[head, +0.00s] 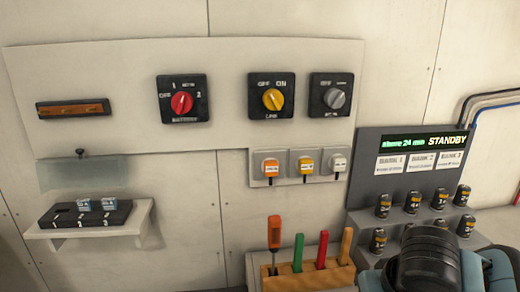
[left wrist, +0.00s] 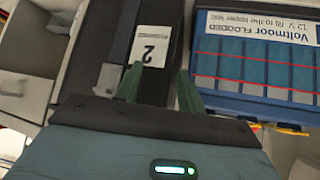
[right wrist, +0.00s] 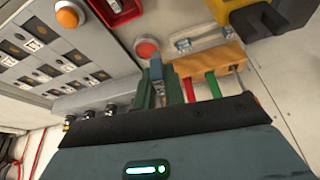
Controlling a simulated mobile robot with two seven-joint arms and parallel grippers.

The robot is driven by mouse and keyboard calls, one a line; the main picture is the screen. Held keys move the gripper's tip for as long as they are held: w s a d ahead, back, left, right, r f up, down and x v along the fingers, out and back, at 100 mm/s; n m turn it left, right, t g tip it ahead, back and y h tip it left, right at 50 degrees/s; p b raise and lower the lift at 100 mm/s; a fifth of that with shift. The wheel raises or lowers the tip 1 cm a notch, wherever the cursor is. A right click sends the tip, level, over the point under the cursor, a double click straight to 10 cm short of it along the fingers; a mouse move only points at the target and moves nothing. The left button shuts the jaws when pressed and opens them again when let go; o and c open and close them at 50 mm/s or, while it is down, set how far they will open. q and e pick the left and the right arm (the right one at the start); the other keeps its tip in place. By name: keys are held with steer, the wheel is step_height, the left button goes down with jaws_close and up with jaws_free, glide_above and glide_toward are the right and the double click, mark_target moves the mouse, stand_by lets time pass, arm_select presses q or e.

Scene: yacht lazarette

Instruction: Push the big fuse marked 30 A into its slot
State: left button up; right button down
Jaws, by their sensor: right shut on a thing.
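My right gripper (right wrist: 158,84) is shut on a small blue-grey piece (right wrist: 156,67), which stands up between its fingertips in the right wrist view. No 30 A mark can be read on it. In the head view a black block (head: 62,219) numbered 1, 2 and 3 sits on a small white shelf at the left. Two light-blue fuses (head: 109,204) stand in it by 2 and 3; the place by 1 looks empty. My left gripper (left wrist: 160,82) is open and empty over a dark box labelled 2 (left wrist: 110,78). The right fingertips are not visible in the head view.
A clear cover (head: 84,173) is above the block. A wooden rack (head: 300,279) with several coloured-handled tools stands low in the middle. Rotary switches (head: 272,97) line the wall panel. A grey console (head: 400,196) stands right. A blue battery (left wrist: 245,92) is beside the left gripper.

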steer(key=shift+w+f, duration=1.05)
steer(key=shift+w, duration=1)
steer(key=shift+s+r, duration=0.35)
steer(key=shift+s, duration=0.35)
steer(key=shift+s+r, duration=0.35)
steer(key=shift+s, duration=0.35)
steer(key=shift+s+r, duration=0.35)
steer(key=shift+s, duration=0.35)
steer(key=shift+w+a+n+y, duration=0.1)
steer(key=shift+a+n+y, duration=0.25)
steer(key=shift+n, duration=0.55)
steer(key=shift+a+r+n+g+y, duration=0.45)
steer(key=shift+a+n+g+y, duration=0.2)
steer(key=shift+n, duration=1.6)
steer(key=shift+a+r+n+g+y, duration=0.4)
steer(key=shift+a+n+y, duration=0.3)
steer(key=shift+n, duration=1.5)
steer(key=shift+a+r+n+g+y, duration=0.5)
steer(key=shift+a+n, duration=0.25)
steer(key=shift+n, duration=1.5)
